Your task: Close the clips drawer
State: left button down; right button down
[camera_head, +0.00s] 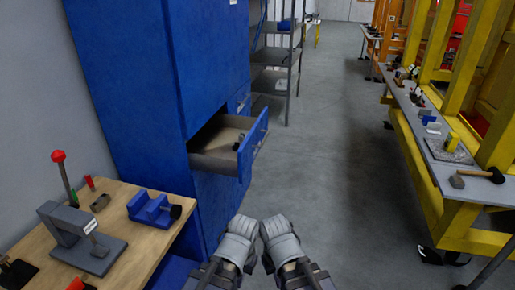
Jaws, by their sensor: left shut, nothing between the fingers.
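The clips drawer (232,142) is pulled out of the tall blue cabinet (150,70). Its grey tray is open to view, with a blue front panel (253,141). A few small dark items lie inside near the front; they are too small to make out. My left gripper (243,224) is shut and empty at the bottom middle, below and nearer than the drawer, apart from it. My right gripper (274,226) is close beside it on the right, also clear of the drawer; its fingers are too unclear to tell open from shut.
A wooden bench (125,235) with a grey press (75,235) and a blue vise (153,208) stands at the lower left. A grey shelf rack (275,58) is behind the cabinet. A yellow frame with a grey work shelf (425,135) lines the right. The floor between is clear.

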aim_at(210, 150)
jog(key=i+l, duration=0.15)
jog(key=i, duration=0.3)
jog(key=i+l, duration=0.1)
jog(key=i, duration=0.35)
jog(key=u, duration=1.15)
